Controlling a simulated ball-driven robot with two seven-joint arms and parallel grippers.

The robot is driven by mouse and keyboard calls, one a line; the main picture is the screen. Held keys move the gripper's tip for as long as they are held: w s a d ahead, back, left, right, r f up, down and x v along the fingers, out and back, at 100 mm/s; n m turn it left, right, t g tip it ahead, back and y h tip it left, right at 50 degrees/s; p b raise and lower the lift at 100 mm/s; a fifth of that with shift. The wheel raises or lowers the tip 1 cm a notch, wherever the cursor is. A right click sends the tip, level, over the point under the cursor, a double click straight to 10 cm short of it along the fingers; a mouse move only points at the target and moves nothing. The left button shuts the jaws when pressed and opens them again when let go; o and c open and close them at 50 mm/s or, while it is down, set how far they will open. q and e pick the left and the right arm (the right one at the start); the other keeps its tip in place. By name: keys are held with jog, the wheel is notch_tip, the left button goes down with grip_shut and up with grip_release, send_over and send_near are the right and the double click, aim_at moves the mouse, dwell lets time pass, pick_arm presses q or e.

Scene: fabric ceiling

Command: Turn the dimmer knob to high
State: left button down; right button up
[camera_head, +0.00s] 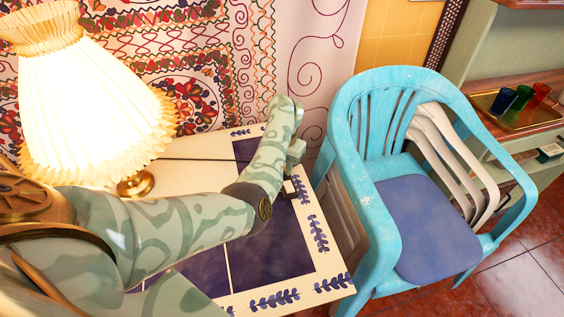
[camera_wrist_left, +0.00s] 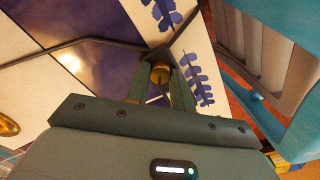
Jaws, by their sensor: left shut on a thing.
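A brass-coloured dimmer knob (camera_wrist_left: 159,74) shows in the left wrist view on a dark dimmer housing (camera_wrist_left: 157,54). My left gripper (camera_wrist_left: 160,78) has its two fingers closed on either side of this knob. In the head view my left gripper (camera_head: 291,176) points down at the table's right part, and my own arm and hand hide the knob. I cannot read any setting mark on it. The lamp (camera_head: 95,110) at the left has a pleated shade that glows brightly. Its brass base (camera_head: 136,184) stands on the table. My right gripper is not in view.
A dark cord (camera_head: 205,159) runs across the cream and purple tiled table (camera_head: 330,284). A blue plastic chair (camera_head: 343,165) with a purple cushion stands close at the right of the table. A tray (camera_head: 495,118) with coloured glasses lies farther right.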

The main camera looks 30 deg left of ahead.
pick_arm(q)
jog(key=m+p, duration=0.2)
jog(key=m, duration=0.3)
jog(key=shift+r, duration=0.2)
jog(key=shift+f+m+p, duration=0.1)
jog(key=shift+m+p, duration=0.95)
jog(key=shift+m, duration=1.15)
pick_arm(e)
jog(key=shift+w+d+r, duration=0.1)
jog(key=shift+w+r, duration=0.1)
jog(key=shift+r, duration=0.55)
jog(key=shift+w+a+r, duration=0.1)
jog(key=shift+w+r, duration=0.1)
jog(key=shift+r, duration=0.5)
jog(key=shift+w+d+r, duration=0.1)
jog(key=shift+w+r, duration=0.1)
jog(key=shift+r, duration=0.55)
pick_arm(q)
jog(key=c, duration=1.2)
grip_release()
jog(key=shift+w, duration=0.1)
notch_tip(320, 180, up, 16)
jog(key=p, duration=0.7)
jog(key=shift+d+p, duration=0.15)
jog(key=shift+p, duration=0.25)
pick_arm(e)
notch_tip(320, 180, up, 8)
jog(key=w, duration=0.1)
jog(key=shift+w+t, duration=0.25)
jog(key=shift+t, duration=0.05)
